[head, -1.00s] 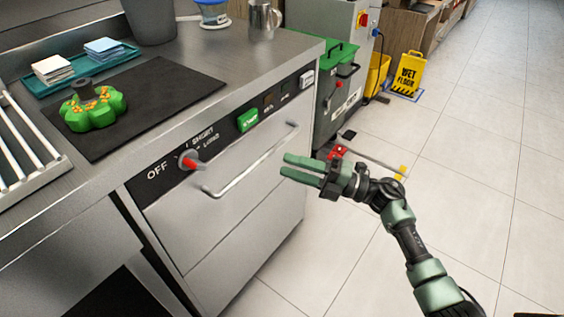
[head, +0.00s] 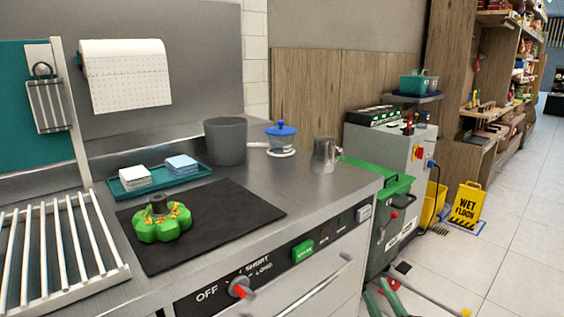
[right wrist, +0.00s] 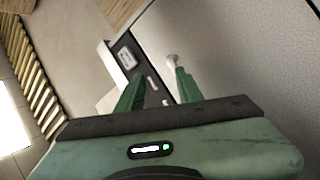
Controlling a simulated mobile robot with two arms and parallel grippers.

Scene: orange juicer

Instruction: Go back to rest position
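A grey panel edge and a pale handle-like part lie beyond the fingertips there. My left gripper is in neither view.
The steel counter (head: 314,193) holds a black mat (head: 236,199) with a green scalloped object (head: 161,224), a teal tray (head: 199,172), a grey bin (head: 225,142) and a metal mug (head: 324,155).

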